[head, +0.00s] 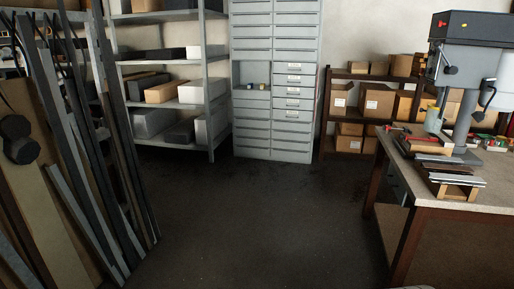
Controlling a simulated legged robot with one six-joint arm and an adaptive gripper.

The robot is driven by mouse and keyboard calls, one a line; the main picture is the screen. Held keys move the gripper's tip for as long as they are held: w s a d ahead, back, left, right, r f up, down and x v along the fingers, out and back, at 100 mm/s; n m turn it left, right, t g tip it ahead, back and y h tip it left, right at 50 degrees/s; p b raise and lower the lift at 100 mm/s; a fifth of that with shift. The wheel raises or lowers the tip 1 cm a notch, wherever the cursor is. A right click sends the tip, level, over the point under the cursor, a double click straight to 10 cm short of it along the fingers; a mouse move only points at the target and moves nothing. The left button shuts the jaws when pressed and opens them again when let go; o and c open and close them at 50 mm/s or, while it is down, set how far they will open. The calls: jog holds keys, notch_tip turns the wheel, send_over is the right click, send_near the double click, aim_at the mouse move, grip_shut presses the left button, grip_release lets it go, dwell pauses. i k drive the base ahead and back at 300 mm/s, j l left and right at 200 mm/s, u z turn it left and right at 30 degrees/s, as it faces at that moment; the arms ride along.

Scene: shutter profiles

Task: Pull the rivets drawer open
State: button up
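A tall grey drawer cabinet (272,141) stands against the back wall, across the room. It has two columns of shallow drawers, and its top is cut off by the frame. Several drawers in the right column carry small pale labels (293,78). The lettering is too small to read, so I cannot tell which one is the rivets drawer. The drawer fronts look flush. In the left column there is an open recess (251,72) with small items (250,86) at its bottom. My gripper is not in view.
Dark floor (260,215) is clear up to the cabinet. Long profiles (70,150) lean at the left. A grey shelf rack (213,100) stands left of the cabinet, a box rack (325,120) right. A workbench (455,200) with a drill press (465,80) fills the right.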

aim_at(291, 79)
jog(key=i+z, duration=0.25)
jog(key=i, duration=4.1)
jog(key=i+l+u, duration=0.1)
jog(key=i, duration=0.4)
jog(key=i+l+u, duration=0.1)
jog(key=i, duration=0.4)
jog(key=i+l, duration=0.15)
jog(key=i, duration=0.3)
jog(key=i+l+u, duration=0.1)
jog(key=i+u, duration=0.15)
jog(key=i, duration=0.2)
jog(key=i+l+u, duration=0.3)
jog(key=i+j, duration=0.05)
jog(key=i, duration=0.05)
